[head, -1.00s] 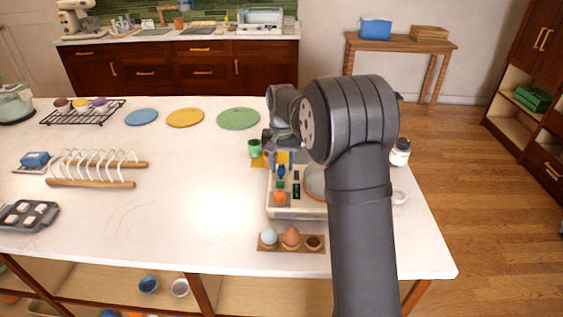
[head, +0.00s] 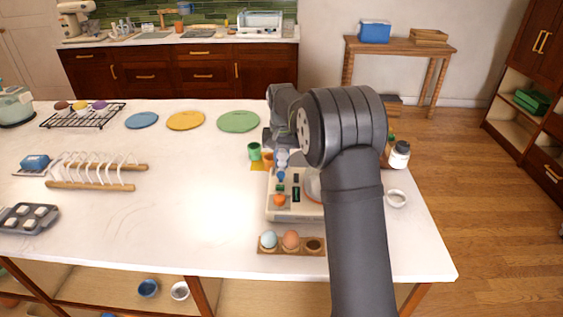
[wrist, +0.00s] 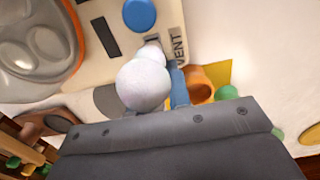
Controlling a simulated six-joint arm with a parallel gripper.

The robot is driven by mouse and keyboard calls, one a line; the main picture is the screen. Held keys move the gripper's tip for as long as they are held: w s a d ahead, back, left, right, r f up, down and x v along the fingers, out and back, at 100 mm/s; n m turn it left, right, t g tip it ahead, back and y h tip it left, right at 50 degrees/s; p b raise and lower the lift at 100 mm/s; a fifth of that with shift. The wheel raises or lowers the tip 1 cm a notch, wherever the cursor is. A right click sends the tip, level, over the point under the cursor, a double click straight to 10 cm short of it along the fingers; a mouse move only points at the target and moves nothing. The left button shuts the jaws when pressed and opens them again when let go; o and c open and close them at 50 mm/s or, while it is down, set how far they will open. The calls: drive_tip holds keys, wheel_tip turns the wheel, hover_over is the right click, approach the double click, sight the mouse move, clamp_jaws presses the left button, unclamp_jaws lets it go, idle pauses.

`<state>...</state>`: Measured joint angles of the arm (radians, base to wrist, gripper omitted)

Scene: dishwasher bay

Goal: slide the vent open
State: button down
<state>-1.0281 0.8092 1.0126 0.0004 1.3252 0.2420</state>
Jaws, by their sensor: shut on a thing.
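The cream appliance (head: 292,213) stands near the right end of the counter and shows close up in the wrist view (wrist: 160,12). Its printed VENT label (wrist: 179,48) is beside a small slot, mostly covered by pale rounded parts at my gripper's front. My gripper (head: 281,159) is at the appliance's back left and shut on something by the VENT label. The wrist view shows its dark body (wrist: 185,140). The vent slider itself is hidden; I cannot tell how far it stands open. A blue button (wrist: 140,14) and a dark slot (wrist: 105,37) are nearby.
A green cup (head: 254,151) and an orange cup (head: 267,159) stand close behind the appliance. An egg holder (head: 280,250) is in front. A white-capped jar (head: 399,155) and a white ring (head: 396,198) are to the right. The counter's middle is clear.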

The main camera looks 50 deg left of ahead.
drive_tip(key=c, duration=1.3)
unclamp_jaws()
drive_tip(key=shift+a, duration=0.1)
drive_tip(key=shift+r, duration=0.1)
wheel_tip(320, 180, up, 17)
drive_tip(key=shift+r, duration=0.1)
wheel_tip(320, 180, down, 17)
drive_tip(key=shift+f, duration=0.2)
